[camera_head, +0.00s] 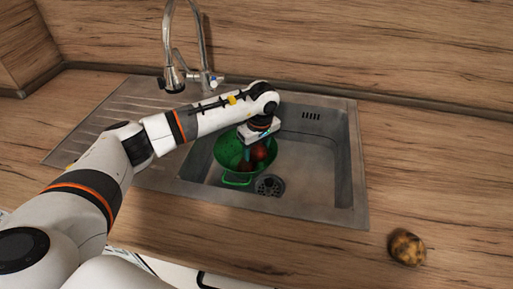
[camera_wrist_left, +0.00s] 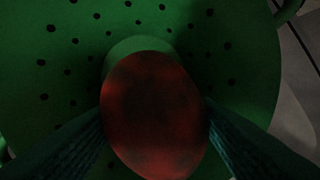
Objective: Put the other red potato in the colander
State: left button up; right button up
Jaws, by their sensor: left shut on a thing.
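The green colander (camera_head: 229,150) stands in the sink basin. My left gripper (camera_head: 257,143) points down over the colander's right part. It is shut on a red potato (camera_head: 259,152), which is at the colander. In the left wrist view the red potato (camera_wrist_left: 152,112) is between the two dark fingers, with the perforated green colander wall (camera_wrist_left: 85,28) behind it. A second reddish shape (camera_head: 245,166) shows lower in the colander, partly hidden and dark. Whether the held potato touches the colander's bottom I cannot tell. My right gripper is not in view.
The steel sink (camera_head: 335,190) has a drain (camera_head: 269,185) just right of the colander. A tap (camera_head: 172,75) rises behind my left arm. A brown, dark-patched potato (camera_head: 407,247) lies on the wooden counter to the right. The basin's right part is free.

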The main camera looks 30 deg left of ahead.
aim_at(260, 149)
pick_arm(q)
jog(key=o, duration=1.1)
jog(key=shift+c, duration=0.2)
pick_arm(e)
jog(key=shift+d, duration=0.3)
pick_arm(q)
jog(key=shift+r, duration=0.1)
jog(key=shift+r+p, duration=0.25)
jog(key=shift+p, duration=0.1)
jog(key=shift+r+p, duration=0.5)
notch_tip(260, 149, up, 12)
jog(key=d+b, duration=0.1)
jog(key=b, duration=0.1)
jog(key=shift+s+d+f, duration=0.15)
jog(key=shift+s+f, duration=0.1)
jog(key=shift+s, duration=0.1)
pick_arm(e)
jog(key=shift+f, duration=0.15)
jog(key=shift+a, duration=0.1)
